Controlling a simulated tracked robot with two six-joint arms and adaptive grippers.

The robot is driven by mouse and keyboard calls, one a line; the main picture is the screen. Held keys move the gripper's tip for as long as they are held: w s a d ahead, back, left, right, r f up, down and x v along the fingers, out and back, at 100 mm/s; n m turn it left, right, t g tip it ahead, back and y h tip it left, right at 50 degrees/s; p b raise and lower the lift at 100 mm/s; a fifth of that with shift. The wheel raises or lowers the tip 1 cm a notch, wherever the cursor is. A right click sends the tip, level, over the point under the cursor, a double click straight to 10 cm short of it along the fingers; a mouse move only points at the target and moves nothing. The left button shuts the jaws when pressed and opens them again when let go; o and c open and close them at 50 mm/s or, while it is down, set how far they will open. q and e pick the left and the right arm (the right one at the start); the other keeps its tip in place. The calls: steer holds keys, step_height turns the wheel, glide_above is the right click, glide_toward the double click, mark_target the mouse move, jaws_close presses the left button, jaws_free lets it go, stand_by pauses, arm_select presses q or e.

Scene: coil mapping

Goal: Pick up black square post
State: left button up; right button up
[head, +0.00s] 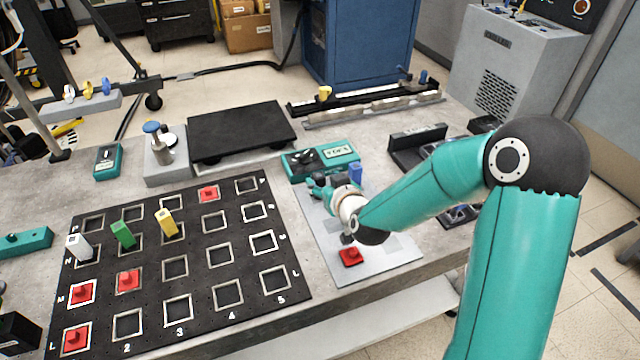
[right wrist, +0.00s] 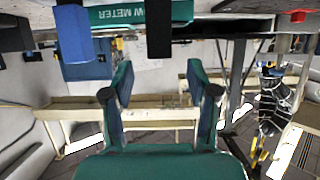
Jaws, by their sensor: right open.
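The black square post (right wrist: 159,30) shows in the right wrist view, hanging from the top of the picture just beyond my right gripper (right wrist: 160,85), roughly in line with the gap between its fingers. The fingers are spread and nothing is between them. In the head view my right gripper (head: 322,186) is over the light grey plate right of the black grid board; I cannot make out the black post there, and the gripper and wrist may hide it. A blue post (head: 355,173) stands just behind the wrist and also shows in the right wrist view (right wrist: 73,35). My left gripper is not in view.
The black grid board (head: 150,295) holds white (head: 79,247), green (head: 123,234) and yellow (head: 167,222) posts and several red pieces. A red piece (head: 351,257) sits on the grey plate (head: 392,262) near the wrist. A green meter (head: 340,154) stands behind the gripper.

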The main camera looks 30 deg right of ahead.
mark_target(320, 178)
steer(key=shift+f+p+x, duration=0.2)
steer(key=shift+p+x, duration=0.5)
steer(key=shift+x, duration=1.9)
steer(key=shift+s, duration=0.1)
jaws_close()
